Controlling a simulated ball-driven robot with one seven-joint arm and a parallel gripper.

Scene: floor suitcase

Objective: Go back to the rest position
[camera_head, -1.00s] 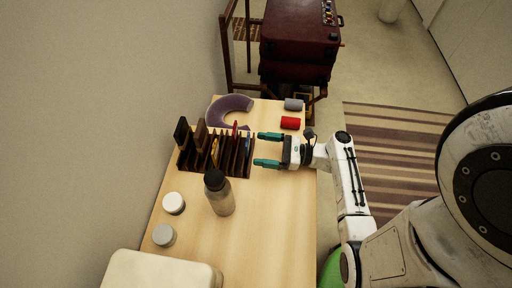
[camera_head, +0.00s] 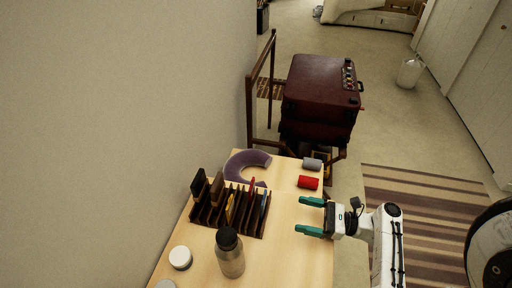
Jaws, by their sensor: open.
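My gripper (camera_head: 312,216) has two teal fingers. They are spread apart, point left and hold nothing. The gripper is over the right side of the light wooden table (camera_head: 285,262). A dark wooden rack (camera_head: 212,220) with several slots stands to its left, with a clear gap between. Several thin items, among them a red one and a yellow one, stand in the rack. A red roll (camera_head: 308,182) and a grey roll (camera_head: 312,164) lie beyond the gripper at the table's far right corner. My white arm comes in from the lower right.
A purple neck pillow (camera_head: 246,165) lies at the far end. A bottle (camera_head: 230,256) with a black cap and a white-lidded jar (camera_head: 180,257) stand at the near left. A maroon suitcase (camera_head: 320,92) sits on a wooden rack beyond the table. A striped rug (camera_head: 425,215) lies to the right.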

